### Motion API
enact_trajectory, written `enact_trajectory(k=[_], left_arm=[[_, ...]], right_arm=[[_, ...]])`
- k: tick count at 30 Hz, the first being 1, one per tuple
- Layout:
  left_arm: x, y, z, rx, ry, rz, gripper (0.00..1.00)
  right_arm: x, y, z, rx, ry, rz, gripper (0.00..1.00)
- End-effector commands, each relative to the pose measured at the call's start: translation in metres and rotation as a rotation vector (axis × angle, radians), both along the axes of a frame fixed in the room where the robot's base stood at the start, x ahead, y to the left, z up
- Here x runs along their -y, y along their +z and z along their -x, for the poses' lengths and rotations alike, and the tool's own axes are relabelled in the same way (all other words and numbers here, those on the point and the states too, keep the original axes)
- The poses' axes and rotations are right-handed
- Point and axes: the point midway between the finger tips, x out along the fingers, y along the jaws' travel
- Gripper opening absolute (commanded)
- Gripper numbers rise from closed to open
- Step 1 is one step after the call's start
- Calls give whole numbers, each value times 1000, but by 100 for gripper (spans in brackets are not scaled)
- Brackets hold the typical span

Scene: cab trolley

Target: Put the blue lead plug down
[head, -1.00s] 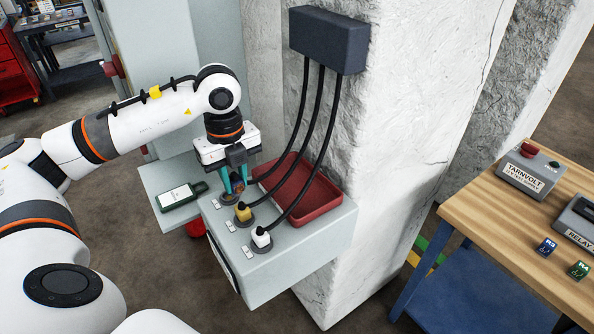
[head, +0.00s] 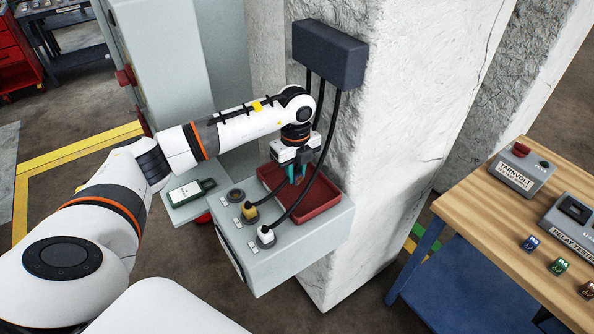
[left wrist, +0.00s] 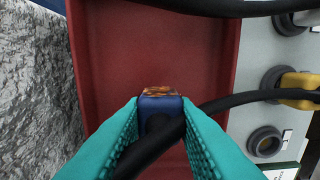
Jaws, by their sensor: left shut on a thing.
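My left gripper (head: 296,173) is over the red tray (head: 326,198) on the grey box. In the left wrist view its teal fingers (left wrist: 160,112) are shut on the blue lead plug (left wrist: 161,104), with the plug's coppery end showing beyond them. A black cable runs from the plug. The red tray floor (left wrist: 190,60) lies below; I cannot tell whether the plug touches it. In the head view the fingers and arm hide the plug. My right gripper is not in view.
An empty round socket (head: 236,195) is on the grey box (head: 290,259). The yellow plug (head: 249,211) and white plug (head: 265,236) sit in sockets beside it. Their black cables hang from a dark wall box (head: 328,54) near my arm. A wooden bench (head: 505,225) stands at right.

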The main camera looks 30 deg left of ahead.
Motion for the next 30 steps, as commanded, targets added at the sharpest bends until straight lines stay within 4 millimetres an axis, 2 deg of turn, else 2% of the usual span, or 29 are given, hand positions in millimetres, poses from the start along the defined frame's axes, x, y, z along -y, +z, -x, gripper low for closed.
enact_trajectory(k=[4,17,18,21,30], left_arm=[[2,-12,-2,-3,-2,1,0],[2,-23,-3,1,-1,0,0],[2,-23,-3,1,-1,0,28],[2,-22,-3,0,-1,0,44],[2,-21,-3,1,-1,0,46]], right_arm=[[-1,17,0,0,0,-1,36],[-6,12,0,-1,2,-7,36],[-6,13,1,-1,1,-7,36],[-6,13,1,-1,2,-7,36],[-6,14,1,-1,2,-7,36]])
